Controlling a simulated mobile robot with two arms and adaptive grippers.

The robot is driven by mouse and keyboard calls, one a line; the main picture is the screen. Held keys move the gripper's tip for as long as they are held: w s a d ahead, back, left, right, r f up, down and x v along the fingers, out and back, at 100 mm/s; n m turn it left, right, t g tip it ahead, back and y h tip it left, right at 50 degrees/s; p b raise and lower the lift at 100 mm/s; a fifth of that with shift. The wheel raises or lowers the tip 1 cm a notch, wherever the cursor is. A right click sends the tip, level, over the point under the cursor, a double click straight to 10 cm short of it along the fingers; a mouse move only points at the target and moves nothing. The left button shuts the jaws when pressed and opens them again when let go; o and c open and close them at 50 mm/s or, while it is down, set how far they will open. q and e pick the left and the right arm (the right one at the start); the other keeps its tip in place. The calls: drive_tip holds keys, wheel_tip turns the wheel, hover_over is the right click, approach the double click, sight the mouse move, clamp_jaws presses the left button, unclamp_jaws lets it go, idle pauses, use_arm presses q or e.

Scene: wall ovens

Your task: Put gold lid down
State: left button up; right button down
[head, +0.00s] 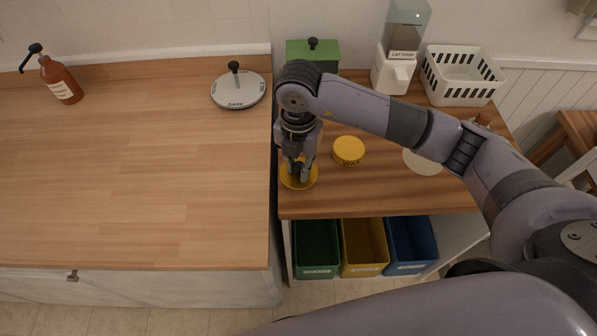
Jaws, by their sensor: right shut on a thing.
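The gold lid (311,181) is a round yellow-gold disc at the left front of the right-hand wooden counter. My right gripper (298,174) points down over it and is shut on its dark knob, which the fingers mostly hide. The lid is at or just above the counter top; I cannot tell whether it touches. A round gold tin (348,151) with dark lettering stands to the right of the lid. My left gripper is not in view.
A grey-white lid (238,92) with a black knob lies on the left counter (130,170). A green box (325,52), cat food dispenser (392,70) and white basket (460,75) stand at the back. Coloured bins (364,248) sit below. A gap separates the counters.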

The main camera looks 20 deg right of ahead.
sight(299, 177)
drive_tip(key=shift+f, duration=0.3)
wheel_tip(299, 177, down, 4)
drive_tip(key=shift+r+p, duration=0.1)
drive_tip(key=shift+p, duration=0.4)
drive_tip(key=shift+f, duration=0.3)
drive_tip(key=c, duration=1.5)
unclamp_jaws()
drive_tip(key=shift+o, duration=0.2)
drive_tip(key=shift+r, duration=0.1)
